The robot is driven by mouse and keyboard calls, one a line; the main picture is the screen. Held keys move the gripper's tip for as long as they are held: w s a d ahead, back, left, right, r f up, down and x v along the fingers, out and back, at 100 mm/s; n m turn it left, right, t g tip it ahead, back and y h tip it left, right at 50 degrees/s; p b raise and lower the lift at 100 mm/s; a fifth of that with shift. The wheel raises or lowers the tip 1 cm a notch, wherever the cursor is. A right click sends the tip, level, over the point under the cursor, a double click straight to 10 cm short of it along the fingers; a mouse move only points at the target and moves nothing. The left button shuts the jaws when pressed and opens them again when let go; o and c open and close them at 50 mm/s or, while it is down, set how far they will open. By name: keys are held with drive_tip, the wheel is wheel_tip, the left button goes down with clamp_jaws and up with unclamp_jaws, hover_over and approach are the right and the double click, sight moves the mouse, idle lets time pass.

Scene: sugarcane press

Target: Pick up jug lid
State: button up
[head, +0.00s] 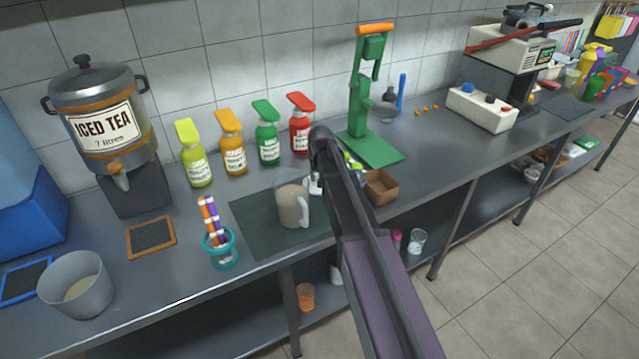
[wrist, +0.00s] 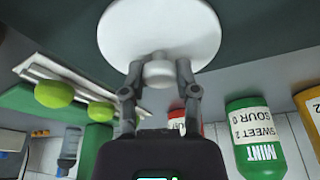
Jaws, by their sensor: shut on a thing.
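The jug lid (wrist: 160,25) is a white round disc with a small knob, seen in the wrist view. My gripper (wrist: 160,72) is shut on the lid's knob, one finger on each side. In the head view, my arm hides most of my gripper and the lid; a small white part of the lid (head: 314,184) shows beside the jug. The jug (head: 291,208) is pale with a handle on its right and stands upright on the dark mat (head: 257,228). I cannot tell whether the lid touches the mat.
Several coloured syrup bottles (head: 232,137) stand behind the mat. A green press (head: 368,105) and a brown box (head: 381,188) are to the right. A teal cup with striped sticks (head: 221,250) is left of the mat. The iced tea urn (head: 103,119) stands further left.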

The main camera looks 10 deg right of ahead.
drive_tip(key=shift+r, duration=0.15)
wheel_tip(320, 180, up, 10)
drive_tip(key=p, duration=1)
drive_tip(key=shift+f, duration=0.2)
drive_tip(key=shift+r, duration=0.1)
idle(0.5)
wheel_tip(320, 180, up, 15)
drive_tip(key=p, duration=1.5)
drive_tip(key=shift+d+r, duration=0.1)
